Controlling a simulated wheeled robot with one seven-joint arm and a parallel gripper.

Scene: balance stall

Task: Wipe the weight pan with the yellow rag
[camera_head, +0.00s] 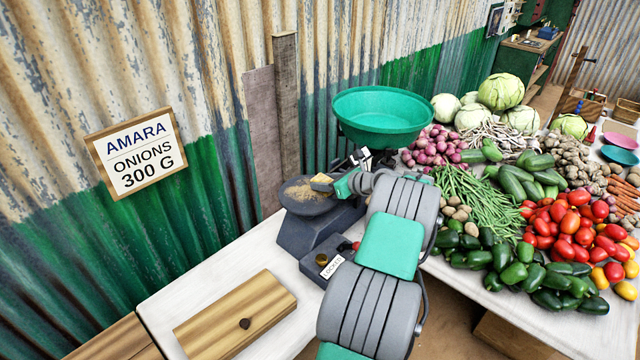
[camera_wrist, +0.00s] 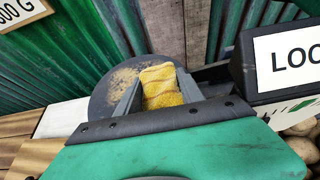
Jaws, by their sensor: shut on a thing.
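The weight pan (camera_head: 297,203) is a dark round plate on the left side of the grey scale. Brown, grainy dirt lies on it, and it also shows in the wrist view (camera_wrist: 101,100). My gripper (camera_head: 326,184) is shut on the yellow rag (camera_wrist: 160,85), which sits between the two fingers over the pan. The rag also shows as a small yellow patch in the head view (camera_head: 320,180). I cannot tell whether the rag touches the pan. My arm hides part of the scale.
A green bowl (camera_head: 383,113) stands on the scale's other side. A wooden block (camera_head: 235,314) lies on the white table (camera_head: 165,293). Vegetables, including tomatoes (camera_head: 572,225), fill the right. A corrugated wall (camera_head: 200,180) stands close behind the pan.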

